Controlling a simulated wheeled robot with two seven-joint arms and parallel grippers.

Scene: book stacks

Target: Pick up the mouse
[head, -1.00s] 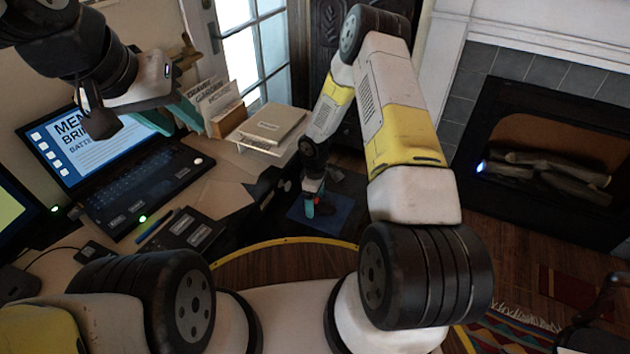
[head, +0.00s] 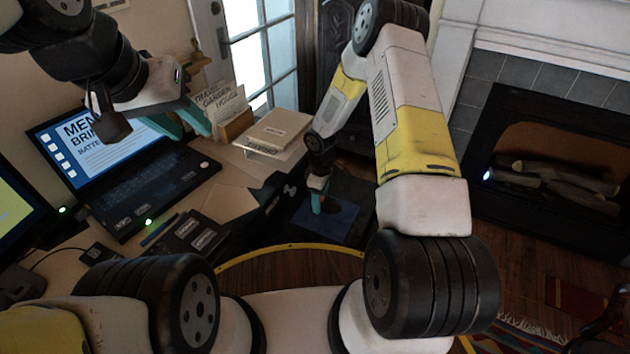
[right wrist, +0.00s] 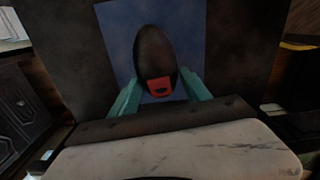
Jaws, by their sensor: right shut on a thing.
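The mouse (right wrist: 155,55) is a dark oval with a red patch at its near end. In the right wrist view it lies between the two teal fingers of my right gripper (right wrist: 158,88), which is shut on it. A blue mat (right wrist: 118,35) shows behind it; I cannot tell whether the mouse is clear of the mat. In the head view my right gripper (head: 317,203) is low over the blue mat (head: 343,216), and the mouse is hard to make out. My left gripper (head: 180,119) is open and empty in front of the laptop.
A laptop (head: 150,190), a calculator-like black device (head: 190,234) and books (head: 272,130) stand on the desk at the left. A fireplace (head: 550,150) is at the right. Dark wood floor lies between.

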